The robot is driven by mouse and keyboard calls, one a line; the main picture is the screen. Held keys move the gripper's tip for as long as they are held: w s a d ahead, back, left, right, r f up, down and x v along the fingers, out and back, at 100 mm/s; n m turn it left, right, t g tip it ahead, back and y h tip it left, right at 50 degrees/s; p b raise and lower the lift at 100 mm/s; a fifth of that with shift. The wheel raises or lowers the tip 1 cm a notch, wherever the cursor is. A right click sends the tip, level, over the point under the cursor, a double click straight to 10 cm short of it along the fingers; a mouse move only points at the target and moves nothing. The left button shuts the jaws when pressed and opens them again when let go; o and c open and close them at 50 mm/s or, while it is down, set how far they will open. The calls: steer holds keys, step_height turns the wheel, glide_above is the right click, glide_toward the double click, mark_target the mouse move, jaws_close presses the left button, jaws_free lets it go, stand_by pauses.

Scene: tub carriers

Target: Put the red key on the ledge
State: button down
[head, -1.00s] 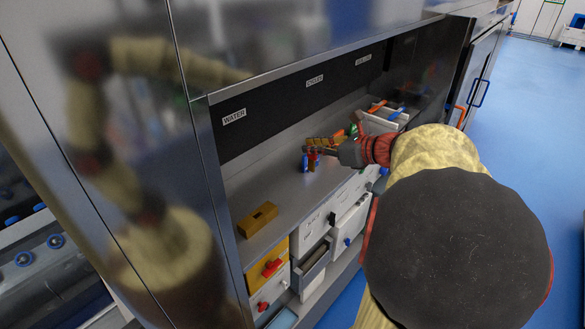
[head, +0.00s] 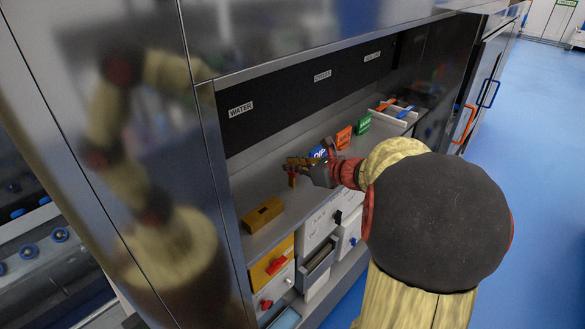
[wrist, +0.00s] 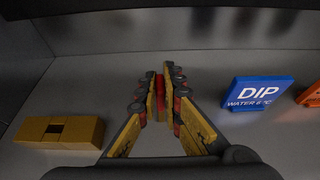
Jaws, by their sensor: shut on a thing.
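The red key (wrist: 160,97) is held between the fingertips of my gripper (wrist: 160,88); mostly a narrow red strip of it shows. In the head view the red key (head: 291,181) pokes out below the fingers of my gripper (head: 292,167). The ledge (head: 275,188) is the long grey shelf in the recess, and it also fills the wrist view (wrist: 70,95). My gripper is over the ledge, between a yellow slotted block and a blue sign. I cannot tell whether the key touches the ledge.
The yellow block (head: 262,214) lies on the ledge at left. A blue DIP sign (head: 318,152), an orange sign (head: 344,137) and a green sign (head: 363,123) stand to the right. Below are drawers, one yellow (head: 262,274) with a red handle. Bare ledge surrounds the gripper.

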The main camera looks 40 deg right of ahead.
steer(key=shift+f, duration=0.15)
steer(key=c, duration=2)
jaws_free()
steer(key=shift+o, duration=0.2)
steer(key=shift+r, duration=0.2)
steer(key=shift+s+r, duration=0.15)
steer(key=shift+r, duration=0.05)
steer(key=p+v, duration=0.1)
steer(key=v, duration=1)
steer(key=shift+s, duration=0.35)
